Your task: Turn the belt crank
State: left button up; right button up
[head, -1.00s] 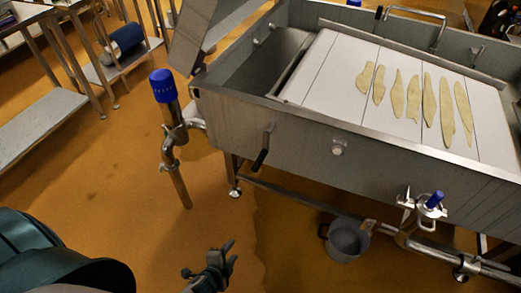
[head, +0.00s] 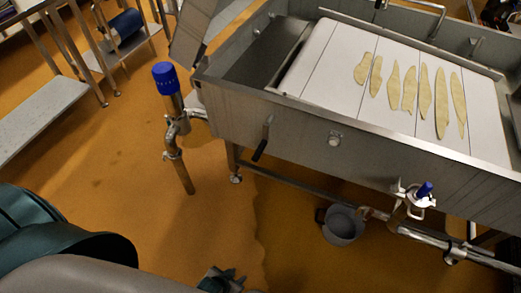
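The belt crank (head: 266,136) is a small metal arm with a black handle. It hangs on the near side wall of the steel vat (head: 310,135), left of a round metal fitting, with its handle pointing down and left. My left gripper (head: 226,276) is at the bottom edge, partly cut off, well below the crank in the picture and apart from it. It is small and dark, and I cannot tell whether its fingers are open. My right gripper is out of view.
A blue-topped pipe (head: 166,78) stands left of the crank. A grey bucket (head: 343,225) sits below the vat, beside a pipe with a blue-handled valve (head: 421,194). White belt panels (head: 335,48) carry several pale strips. The orange floor (head: 120,190) is open at left.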

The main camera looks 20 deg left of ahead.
aim_at(266, 125)
jog(key=j+z, duration=0.15)
jog(key=z, duration=0.3)
jog(key=j+z, duration=0.15)
jog(key=z, duration=0.3)
jog(key=k+j+z, duration=0.2)
jog(key=j, duration=0.2)
jog(key=j+z, duration=0.25)
jog(key=k+j+z, duration=0.2)
jog(key=j, duration=0.25)
jog(key=k+j+z, duration=0.2)
jog(key=j, duration=0.15)
jog(key=k+j, duration=0.2)
jog(key=j, duration=0.2)
jog(key=k+j, duration=0.2)
jog(key=j, duration=0.2)
jog(key=k+j+z, duration=0.1)
jog(key=j, duration=0.3)
jog(key=k+j, duration=0.3)
jog(key=k+j+z, duration=0.1)
jog(key=j, duration=0.35)
jog(key=k, duration=0.1)
